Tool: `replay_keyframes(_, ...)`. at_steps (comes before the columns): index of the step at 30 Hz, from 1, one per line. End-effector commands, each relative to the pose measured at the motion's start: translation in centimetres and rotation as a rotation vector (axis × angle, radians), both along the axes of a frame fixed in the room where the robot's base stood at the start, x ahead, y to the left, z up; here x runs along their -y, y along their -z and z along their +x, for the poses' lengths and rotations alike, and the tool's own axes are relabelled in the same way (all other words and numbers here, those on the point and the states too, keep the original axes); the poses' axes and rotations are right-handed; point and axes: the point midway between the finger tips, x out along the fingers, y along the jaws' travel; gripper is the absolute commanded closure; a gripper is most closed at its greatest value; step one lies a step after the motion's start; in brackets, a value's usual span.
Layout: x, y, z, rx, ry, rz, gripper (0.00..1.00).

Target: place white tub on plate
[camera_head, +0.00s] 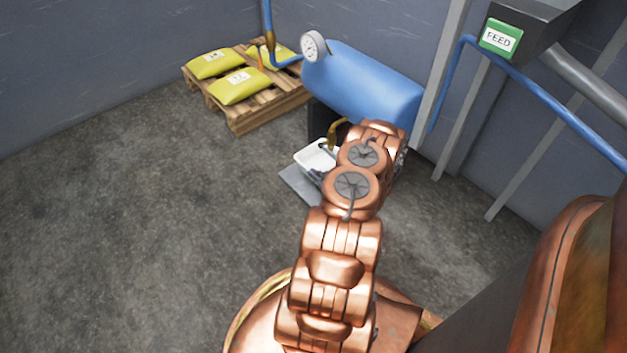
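The white tub (312,158) is an open, light-coloured container in the middle of the head view, just left of my arm's far end. Its right side is hidden by my arm. A flat grey plate (293,180) lies on the floor, its visible part just below the tub in the picture. I cannot tell whether the tub rests on the plate or is held above it. My gripper (318,174) is mostly hidden under my copper arm; only a small dark part shows at the tub's near edge. Its fingers cannot be made out.
A blue tank (362,84) with a gauge (314,46) stands behind the tub, with a brass pipe (334,132) near it. A wooden pallet (262,117) with yellow bags (238,86) stands back left. Grey posts and blue pipes line the right. The left floor is clear.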

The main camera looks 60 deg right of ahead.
Motion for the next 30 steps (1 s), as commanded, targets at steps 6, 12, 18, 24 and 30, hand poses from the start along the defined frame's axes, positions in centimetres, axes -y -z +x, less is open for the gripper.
replay_keyframes(6, 0.7, 2.2, 0.8, 0.001, 0.000, -0.003, 1.00)
replay_keyframes(12, 0.7, 3.6, 0.8, 0.002, 0.000, -0.004, 1.00)
replay_keyframes(18, 0.7, 3.4, 0.8, 0.001, 0.001, -0.004, 1.00)
replay_keyframes(24, 0.7, 3.8, 0.8, 0.001, 0.000, -0.003, 0.92)
replay_keyframes(30, 0.6, 3.8, 0.8, 0.000, 0.000, -0.002, 0.71)
